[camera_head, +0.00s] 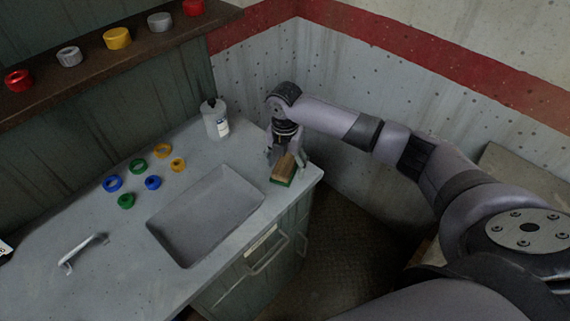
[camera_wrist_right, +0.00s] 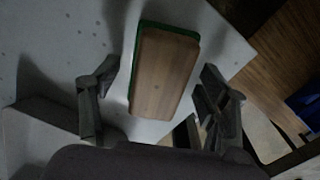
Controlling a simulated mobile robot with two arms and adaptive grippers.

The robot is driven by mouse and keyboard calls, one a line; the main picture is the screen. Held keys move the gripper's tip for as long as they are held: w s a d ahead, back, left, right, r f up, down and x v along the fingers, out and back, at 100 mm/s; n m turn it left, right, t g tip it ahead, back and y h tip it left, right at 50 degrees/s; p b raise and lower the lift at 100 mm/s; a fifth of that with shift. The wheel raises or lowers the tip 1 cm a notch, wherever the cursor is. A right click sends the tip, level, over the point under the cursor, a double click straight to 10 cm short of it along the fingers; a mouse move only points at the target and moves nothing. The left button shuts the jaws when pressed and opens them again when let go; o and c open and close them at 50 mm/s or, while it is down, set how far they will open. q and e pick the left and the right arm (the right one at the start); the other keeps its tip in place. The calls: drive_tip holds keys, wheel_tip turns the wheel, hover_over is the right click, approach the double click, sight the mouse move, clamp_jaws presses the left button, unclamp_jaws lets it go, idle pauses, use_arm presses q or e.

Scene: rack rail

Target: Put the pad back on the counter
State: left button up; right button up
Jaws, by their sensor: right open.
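The pad (camera_head: 283,171), a wooden block with a green underside, rests on the counter (camera_head: 210,160) near its right corner. In the right wrist view the pad (camera_wrist_right: 163,72) lies between the spread fingers, with a gap on each side. My right gripper (camera_head: 287,165) is open and points down at the pad from above. The right gripper's fingers (camera_wrist_right: 158,100) show on both sides of the pad in the wrist view. My left gripper is not in view.
A sink basin (camera_head: 205,215) is left of the pad. A white bottle (camera_head: 215,119) stands behind it. Several coloured rings (camera_head: 137,166) lie on the counter's left. A shelf (camera_head: 120,50) holds several caps. The counter's right edge is close to the pad.

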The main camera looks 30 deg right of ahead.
sight(285, 163)
wheel_tip(285, 163, up, 12)
drive_tip(key=b, duration=0.1)
idle(0.7)
